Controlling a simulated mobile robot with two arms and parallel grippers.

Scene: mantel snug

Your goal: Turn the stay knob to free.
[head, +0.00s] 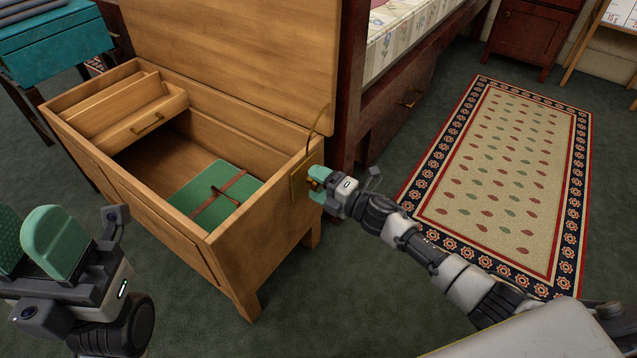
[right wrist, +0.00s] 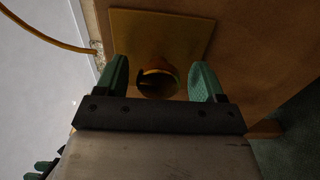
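The stay knob (right wrist: 158,80) is a round brass knob on a square brass plate (right wrist: 190,35) on the right end of the wooden chest (head: 262,240). My right gripper (head: 318,184) is at this end in the head view and largely hides the knob there. In the right wrist view its green fingers (right wrist: 158,82) stand apart, one on each side of the knob, with a narrow gap on both sides. A thin brass stay (head: 318,125) curves up from the plate area to the raised lid (head: 240,50). My left gripper (head: 28,240) is empty, its green fingers apart, at the lower left.
The open chest holds a wooden tray with a handle (head: 150,122) and a green strapped case (head: 235,183). A teal-topped stand (head: 55,45) is at the upper left. A bed frame (head: 400,90) stands behind. A patterned rug (head: 500,165) lies on clear floor at right.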

